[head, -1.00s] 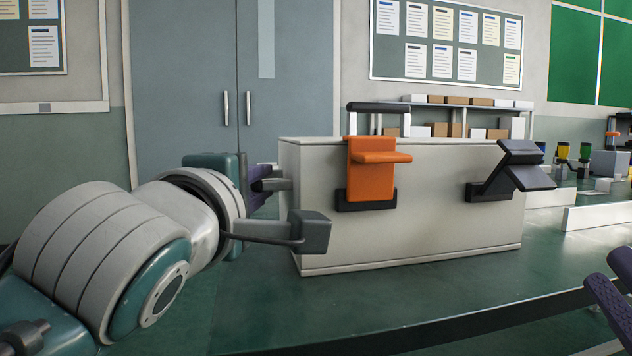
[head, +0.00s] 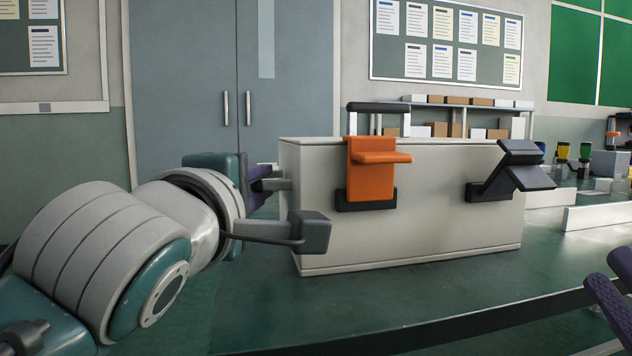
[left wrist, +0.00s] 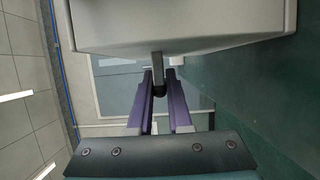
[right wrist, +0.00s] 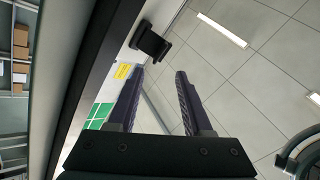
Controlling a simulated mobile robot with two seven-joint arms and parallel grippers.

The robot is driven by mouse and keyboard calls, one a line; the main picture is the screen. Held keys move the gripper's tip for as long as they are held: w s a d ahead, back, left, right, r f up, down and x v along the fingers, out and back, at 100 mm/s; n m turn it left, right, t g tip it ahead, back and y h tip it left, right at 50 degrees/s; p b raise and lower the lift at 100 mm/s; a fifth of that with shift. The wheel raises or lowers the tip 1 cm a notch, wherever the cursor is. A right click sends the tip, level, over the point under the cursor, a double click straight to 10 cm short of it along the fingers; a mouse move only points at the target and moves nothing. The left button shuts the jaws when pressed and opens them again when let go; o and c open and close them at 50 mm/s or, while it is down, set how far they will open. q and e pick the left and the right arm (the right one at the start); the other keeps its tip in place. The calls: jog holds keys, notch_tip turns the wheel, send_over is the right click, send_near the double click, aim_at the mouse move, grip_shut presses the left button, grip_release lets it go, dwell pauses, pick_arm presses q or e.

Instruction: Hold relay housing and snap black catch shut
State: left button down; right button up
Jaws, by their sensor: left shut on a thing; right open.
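The relay housing (head: 420,225) is a pale grey box on the green table, with a handle (head: 391,107) on top. Its orange catch (head: 371,170) lies flat against the front face. Its black catch (head: 520,165), at the front right, stands tilted out from the face. My left gripper (head: 268,185) is at the housing's left end, shut on a side grip (left wrist: 158,80), seen between the purple fingers in the left wrist view. My right gripper (right wrist: 156,80) is open and empty; in the head view a purple finger shows at the lower right edge (head: 610,305), apart from the housing.
The green table (head: 400,290) is bare in front of the housing, with a dark front edge. White strips (head: 595,217) and small coloured items (head: 572,152) stand to the right. A shelf with boxes (head: 470,118) is behind.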

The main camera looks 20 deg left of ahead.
aim_at(514, 179)
dwell(0.3)
jog(key=shift+w+r, duration=0.15)
jog(key=shift+c, duration=1.4)
jog(key=shift+w+r+n, duration=0.25)
jog(key=shift+w+n, duration=0.05)
jog(key=shift+n, duration=0.3)
jog(key=shift+c, duration=0.8)
jog(key=w+r+n+g+h, duration=0.1)
jog(key=n, duration=0.1)
jog(key=w+r+n+g+h, duration=0.1)
jog(key=n, duration=0.1)
jog(key=shift+r+n+g, duration=0.25)
jog(key=shift+n+g, duration=0.05)
jog(key=shift+g, duration=0.1)
grip_shut()
jog(key=shift+w+a+r+n+g+h, duration=0.4)
jog(key=shift+a+n+g, duration=0.2)
jog(key=shift+n, duration=0.5)
jog(key=shift+w+a+r+n+g+h, duration=0.2)
jog(key=shift+w+a+n+g+h, duration=0.3)
jog(key=shift+n, duration=0.6)
jog(key=shift+w+a+r+n+g+h, duration=0.25)
jog(key=shift+w+a+n+g, duration=0.25)
jog(key=shift+a+n, duration=0.5)
jog(key=shift+d, duration=0.15)
